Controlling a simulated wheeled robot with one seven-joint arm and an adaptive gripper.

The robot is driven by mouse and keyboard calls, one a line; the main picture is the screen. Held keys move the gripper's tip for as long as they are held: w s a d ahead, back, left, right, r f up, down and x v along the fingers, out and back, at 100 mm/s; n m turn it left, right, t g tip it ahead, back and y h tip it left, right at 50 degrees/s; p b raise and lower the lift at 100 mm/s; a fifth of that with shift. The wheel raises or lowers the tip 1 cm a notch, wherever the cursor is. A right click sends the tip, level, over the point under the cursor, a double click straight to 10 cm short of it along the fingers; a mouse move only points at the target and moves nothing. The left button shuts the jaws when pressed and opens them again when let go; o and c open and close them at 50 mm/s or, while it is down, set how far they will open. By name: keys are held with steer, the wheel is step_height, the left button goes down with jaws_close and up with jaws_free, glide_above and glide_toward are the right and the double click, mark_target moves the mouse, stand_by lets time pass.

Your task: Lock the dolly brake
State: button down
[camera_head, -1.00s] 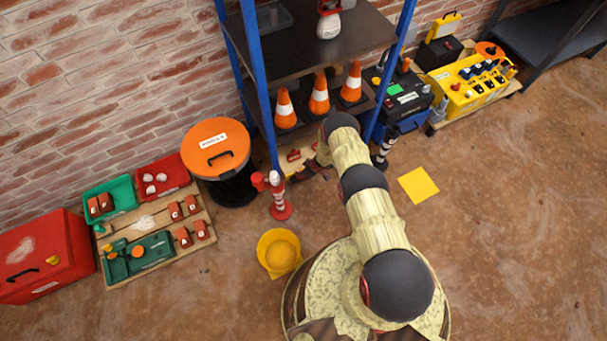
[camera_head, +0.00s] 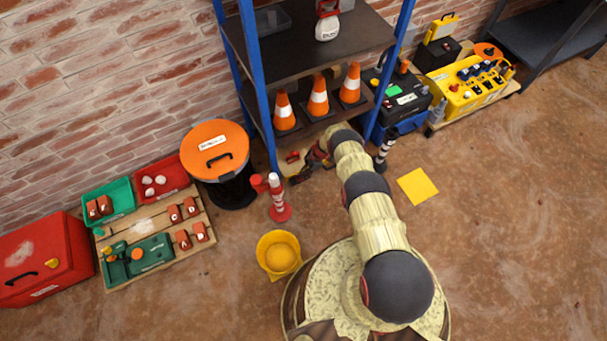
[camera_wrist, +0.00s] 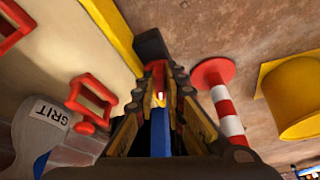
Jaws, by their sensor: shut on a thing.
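In the wrist view a pale board with a yellow edge (camera_wrist: 112,38) lies at the upper left; it seems to be the dolly. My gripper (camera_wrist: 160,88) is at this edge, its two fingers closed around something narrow. A dark block (camera_wrist: 151,46) shows at the fingertips; it may be the brake lever, but the fingers hide where it joins. A small red and white spot shows between the fingers. In the head view my gripper (camera_head: 312,163) is low at the shelf's front, and the arm and shelf hide most of the board.
A red and white post (camera_head: 278,200) stands close by my gripper, with a yellow bucket (camera_head: 279,253) in front. A blue shelf upright (camera_wrist: 161,142) shows between the fingers. Red frames (camera_wrist: 92,100) and a GRIT bag (camera_wrist: 38,128) are near.

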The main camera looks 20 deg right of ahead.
steer(key=shift+w+n+g, duration=0.2)
steer(key=shift+n+g, duration=0.2)
steer(key=shift+n, duration=0.8)
steer(key=c, duration=1.8)
jaws_free()
steer(key=shift+c, duration=0.2)
steer(key=v, duration=0.7)
steer(key=shift+r, duration=0.2)
steer(key=shift+o, duration=0.5)
steer(key=shift+w+d, duration=0.1)
